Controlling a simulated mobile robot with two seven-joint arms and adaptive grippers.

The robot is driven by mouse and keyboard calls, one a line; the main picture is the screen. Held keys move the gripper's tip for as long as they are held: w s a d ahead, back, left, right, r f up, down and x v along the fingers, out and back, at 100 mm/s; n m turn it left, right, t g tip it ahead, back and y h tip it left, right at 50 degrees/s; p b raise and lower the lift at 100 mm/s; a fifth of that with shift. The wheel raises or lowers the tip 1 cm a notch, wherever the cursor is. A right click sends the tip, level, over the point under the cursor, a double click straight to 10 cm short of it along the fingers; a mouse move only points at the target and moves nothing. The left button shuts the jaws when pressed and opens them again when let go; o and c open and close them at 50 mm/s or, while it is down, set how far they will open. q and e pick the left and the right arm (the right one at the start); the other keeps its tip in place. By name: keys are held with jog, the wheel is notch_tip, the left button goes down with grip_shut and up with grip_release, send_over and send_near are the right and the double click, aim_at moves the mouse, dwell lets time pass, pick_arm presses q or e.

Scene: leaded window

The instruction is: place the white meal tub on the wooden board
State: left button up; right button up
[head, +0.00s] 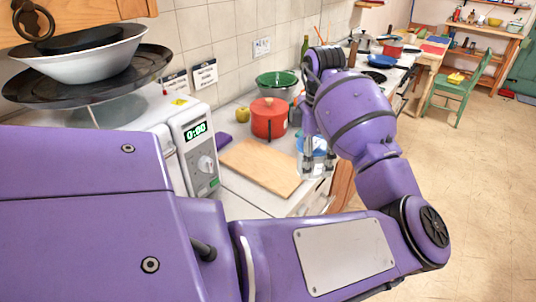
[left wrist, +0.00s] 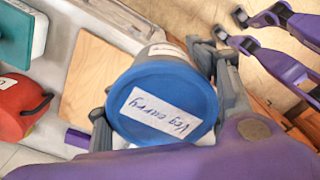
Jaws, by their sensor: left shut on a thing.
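The meal tub has a blue round lid labelled "Veg curry" in the left wrist view (left wrist: 145,82) and a pale body. It also shows in the head view (head: 315,163). My left gripper (head: 318,170) is shut on it, with a finger on either side. The wooden board (head: 260,166) lies flat and bare on the counter, left of the tub in the head view. It shows behind the tub in the left wrist view (left wrist: 92,75). My right gripper (left wrist: 236,28) is open and empty at the upper right of the left wrist view; the head view does not show it.
A red pot (head: 269,120) and a green-lidded bowl (head: 276,79) stand behind the board. A microwave (head: 193,150) stands to its left, with a purple item (head: 224,142) and a yellow fruit (head: 242,115) nearby. A teal-lidded container (left wrist: 28,35) shows in the left wrist view.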

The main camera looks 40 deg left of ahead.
pick_arm(q)
jog(key=shift+w+a, duration=0.2)
jog(key=shift+w, duration=0.05)
jog(key=w+a+f+b, duration=0.1)
jog(key=a+f, duration=0.1)
jog(key=a, duration=0.1)
jog(key=w+a+f+b, duration=0.1)
jog(key=w+a+f, duration=0.1)
jog(key=a+f, duration=0.1)
jog(key=w+a+f, duration=0.1)
jog(key=a+f, duration=0.1)
jog(key=a, duration=0.2)
jog(key=shift+w+a+f+b, duration=0.35)
jog(key=shift+f+b, duration=0.05)
jog(key=shift+w+a+f, duration=0.35)
jog(key=shift+a+f, duration=0.15)
jog(key=shift+f, duration=0.05)
jog(key=f, duration=0.3)
jog(key=shift+a+f, duration=0.2)
jog(key=shift+a, duration=0.05)
jog(key=shift+f, duration=0.15)
pick_arm(e)
jog(key=s+f, duration=0.1)
jog(key=s+d+f, duration=0.1)
jog(key=f, duration=0.1)
jog(key=shift+s+d+f, duration=0.1)
jog(key=shift+d+f, duration=0.05)
jog(key=shift+f, duration=0.05)
